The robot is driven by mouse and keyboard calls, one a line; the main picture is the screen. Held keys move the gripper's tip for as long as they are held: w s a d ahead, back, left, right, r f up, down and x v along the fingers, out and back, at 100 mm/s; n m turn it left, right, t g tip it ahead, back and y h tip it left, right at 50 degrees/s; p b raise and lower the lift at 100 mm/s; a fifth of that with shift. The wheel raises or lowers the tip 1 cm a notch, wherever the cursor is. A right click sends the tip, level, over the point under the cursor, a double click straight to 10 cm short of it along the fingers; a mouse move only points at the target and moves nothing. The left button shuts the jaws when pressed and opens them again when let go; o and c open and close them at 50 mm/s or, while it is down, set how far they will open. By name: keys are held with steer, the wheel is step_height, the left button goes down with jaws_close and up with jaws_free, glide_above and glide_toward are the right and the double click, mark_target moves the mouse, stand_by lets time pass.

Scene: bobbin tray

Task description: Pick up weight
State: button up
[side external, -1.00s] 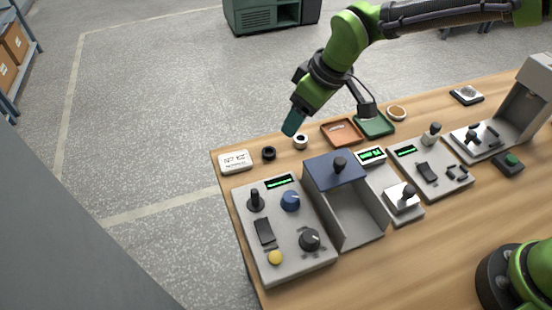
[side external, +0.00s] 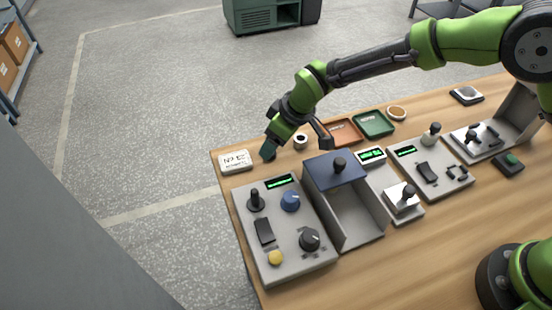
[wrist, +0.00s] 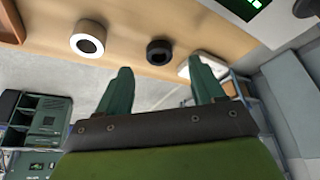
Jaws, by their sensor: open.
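A small black round piece (wrist: 159,52) with a dark centre lies on the wooden table near its edge; I cannot tell for sure that it is the weight. A white round piece with a black centre (wrist: 88,38) lies beside it, and shows in the side external view (side external: 300,141). My gripper (wrist: 160,82) is open and empty, its two green fingers apart. In the wrist view the black piece appears between and just beyond the fingertips. In the side external view my gripper (side external: 268,151) is low over the far left edge and hides the black piece.
A white lettered block (side external: 236,161) stands close left of my gripper. A control panel (side external: 282,262) and a blue-topped grey bin (side external: 365,228) are nearer. An orange tray (side external: 345,134) and a green tray (side external: 374,125) lie to the right.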

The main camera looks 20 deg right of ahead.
steer(key=x, duration=0.3)
steer(key=shift+w+f, duration=0.1)
steer(key=shift+f, duration=0.25)
steer(key=shift+r, duration=0.1)
steer(key=c, duration=1.2)
